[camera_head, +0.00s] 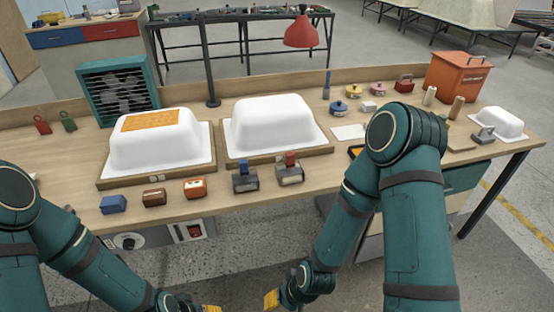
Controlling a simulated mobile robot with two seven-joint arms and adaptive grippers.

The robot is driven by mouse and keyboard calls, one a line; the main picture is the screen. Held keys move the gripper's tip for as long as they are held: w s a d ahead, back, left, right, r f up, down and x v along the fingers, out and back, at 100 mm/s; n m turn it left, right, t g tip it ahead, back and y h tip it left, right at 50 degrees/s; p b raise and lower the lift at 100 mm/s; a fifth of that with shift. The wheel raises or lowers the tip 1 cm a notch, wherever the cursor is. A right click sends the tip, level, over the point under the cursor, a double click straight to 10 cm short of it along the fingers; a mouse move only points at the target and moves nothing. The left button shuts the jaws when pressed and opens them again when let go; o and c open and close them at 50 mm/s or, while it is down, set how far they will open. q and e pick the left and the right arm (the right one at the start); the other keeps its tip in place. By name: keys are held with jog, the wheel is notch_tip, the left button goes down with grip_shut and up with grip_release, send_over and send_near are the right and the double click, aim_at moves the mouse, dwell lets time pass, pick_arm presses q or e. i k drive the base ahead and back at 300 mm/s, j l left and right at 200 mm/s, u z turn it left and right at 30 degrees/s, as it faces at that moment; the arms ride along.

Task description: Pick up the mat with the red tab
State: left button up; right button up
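I cannot pick out a mat with a red tab for certain. An orange-yellow patch (150,120) lies flat on top of the left white tub shell (158,148); no red tab shows on it. A flat white sheet (349,132) lies on the bench right of the second shell, partly near my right arm. My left gripper (205,306) is at the bottom edge, mostly cut off. My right gripper (275,300) is low in front of the bench, with a yellow tip showing. Both are well away from the bench top, and their finger openings are not clear.
A second white shell (272,125) stands beside the first. Small blocks (153,197) and two rollers (245,177) line the front edge. A teal fan (118,88), red lamp (301,33), orange bin (459,77) and small shell (498,122) also occupy the bench.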

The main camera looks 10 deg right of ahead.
aim_at(355, 130)
jog(key=l+u, duration=0.2)
jog(key=l, duration=0.4)
jog(key=l+u, duration=0.2)
jog(key=l, duration=0.4)
jog(key=k+l+u, duration=0.1)
jog(key=l+u, duration=0.15)
jog(key=l, duration=0.35)
